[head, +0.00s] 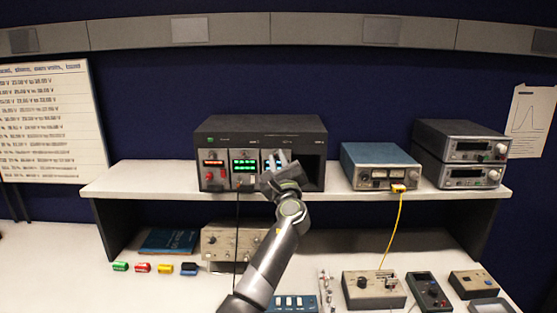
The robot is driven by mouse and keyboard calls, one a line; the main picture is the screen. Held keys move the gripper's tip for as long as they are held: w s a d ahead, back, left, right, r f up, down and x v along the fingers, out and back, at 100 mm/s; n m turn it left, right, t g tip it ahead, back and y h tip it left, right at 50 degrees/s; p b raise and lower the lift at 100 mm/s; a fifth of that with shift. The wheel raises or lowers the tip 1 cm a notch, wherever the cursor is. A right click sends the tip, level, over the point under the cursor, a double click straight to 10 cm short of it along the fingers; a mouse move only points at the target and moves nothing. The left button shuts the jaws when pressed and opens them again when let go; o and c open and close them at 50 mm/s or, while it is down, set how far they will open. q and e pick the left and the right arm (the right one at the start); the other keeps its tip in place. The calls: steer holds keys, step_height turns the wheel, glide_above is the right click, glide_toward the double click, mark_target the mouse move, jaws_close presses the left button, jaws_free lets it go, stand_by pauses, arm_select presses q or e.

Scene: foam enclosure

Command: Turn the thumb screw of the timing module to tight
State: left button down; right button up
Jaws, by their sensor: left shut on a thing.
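A dark rack instrument (262,131) stands on the shelf and holds several modules side by side. One module has a red-lit strip and red knobs (209,177), the one beside it has a green display (244,166). The module with a blue-white display (269,162), likely the timing module, is partly covered by my left gripper (277,176). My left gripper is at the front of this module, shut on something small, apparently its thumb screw. The screw itself is hidden behind the jaws, so its turn cannot be seen. My right gripper is not in view.
A blue meter box (380,154) with a yellow cable (397,222) and two stacked grey instruments (461,148) stand to the right on the shelf (140,181). A black cable hangs in front of the shelf. Several small devices and coloured pieces lie on the bench below.

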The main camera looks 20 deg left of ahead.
arm_select(q)
steer(key=m+t+h+p, duration=0.1)
steer(key=m, duration=0.1)
steer(key=m+h+p, duration=0.1)
steer(key=m, duration=0.2)
steer(key=shift+a+r+t, duration=0.1)
steer(key=shift+a+t, duration=0.1)
steer(key=shift+t, duration=0.2)
steer(key=shift+a+m+t+h+p, duration=0.1)
steer(key=shift+m+t+h+p, duration=0.1)
steer(key=shift+m+h+p, duration=0.9)
steer(key=shift+m+t+h+p, duration=0.25)
steer(key=shift+m+h, duration=0.25)
steer(key=shift+m, duration=1.6)
steer(key=c, duration=1.3)
jaws_free()
steer(key=shift+c, duration=0.2)
steer(key=shift+s+f, duration=0.15)
steer(key=shift+f, duration=0.05)
steer(key=v, duration=1.7)
